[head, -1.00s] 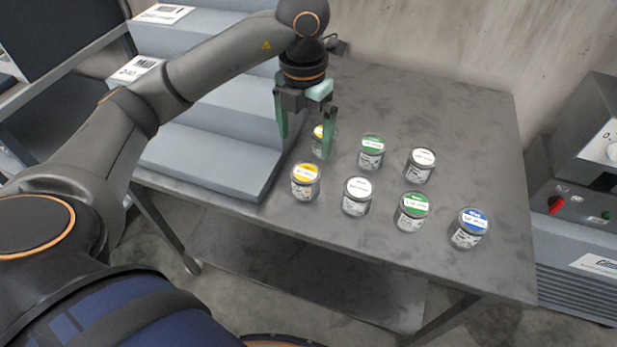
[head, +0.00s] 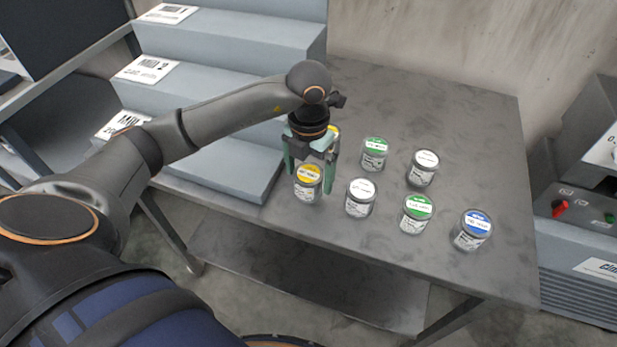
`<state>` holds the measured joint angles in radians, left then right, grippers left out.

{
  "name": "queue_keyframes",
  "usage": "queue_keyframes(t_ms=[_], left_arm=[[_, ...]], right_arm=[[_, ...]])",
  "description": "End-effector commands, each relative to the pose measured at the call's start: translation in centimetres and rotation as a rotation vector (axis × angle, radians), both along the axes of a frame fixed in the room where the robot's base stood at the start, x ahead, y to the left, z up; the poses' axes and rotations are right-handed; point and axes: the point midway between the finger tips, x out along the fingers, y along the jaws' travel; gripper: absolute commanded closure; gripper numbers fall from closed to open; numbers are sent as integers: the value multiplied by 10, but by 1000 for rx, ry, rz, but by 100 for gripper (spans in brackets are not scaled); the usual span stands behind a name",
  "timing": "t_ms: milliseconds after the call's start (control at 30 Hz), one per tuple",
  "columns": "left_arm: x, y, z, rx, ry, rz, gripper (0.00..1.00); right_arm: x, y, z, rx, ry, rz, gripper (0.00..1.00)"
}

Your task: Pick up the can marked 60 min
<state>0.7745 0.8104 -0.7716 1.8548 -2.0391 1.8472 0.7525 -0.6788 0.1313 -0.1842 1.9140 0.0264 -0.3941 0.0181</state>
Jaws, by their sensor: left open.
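Several small grey cans with coloured lids stand upright on the metal table (head: 450,115). My left gripper (head: 309,180) is open above and around the front yellow-lidded can (head: 308,186), one green finger on each side of its top. Another yellow-lidded can (head: 334,131) is mostly hidden behind the gripper. There are two green-lidded cans, at the back (head: 374,153) and front (head: 416,213), two white-lidded cans, at the back (head: 423,168) and front (head: 360,197), and a blue-lidded can (head: 472,230). The lid print is too small to tell which says 60 min. My right gripper is out of view.
A grey stepped rack (head: 235,85) with white printed cards stands left of the cans. A grey machine (head: 580,205) with a red knob stands beyond the table's right edge. The back and right of the tabletop are clear.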

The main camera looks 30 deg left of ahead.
Motion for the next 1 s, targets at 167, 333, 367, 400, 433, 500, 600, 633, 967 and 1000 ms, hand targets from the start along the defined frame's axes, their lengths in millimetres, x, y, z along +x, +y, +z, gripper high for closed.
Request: queue_keyframes(t_ms=[167,333,367,400,433,500,600,633,967,1000], left_arm=[[0,0,0,0,0,0,14],[0,0,1,0,0,0,33],[0,0,1,0,0,0,36],[0,0,1,0,0,0,40],[0,0,1,0,0,0,44],[0,0,1,0,0,0,52],[0,0,1,0,0,1,63],[0,0,1,0,0,1,66],[0,0,1,-1,-2,1,93],[0,0,1,-1,-2,1,93]], right_arm=[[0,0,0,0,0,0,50],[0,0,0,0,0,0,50],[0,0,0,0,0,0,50],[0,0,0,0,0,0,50],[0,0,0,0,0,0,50],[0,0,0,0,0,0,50],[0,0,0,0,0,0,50],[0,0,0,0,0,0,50],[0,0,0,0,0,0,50],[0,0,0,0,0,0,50]])
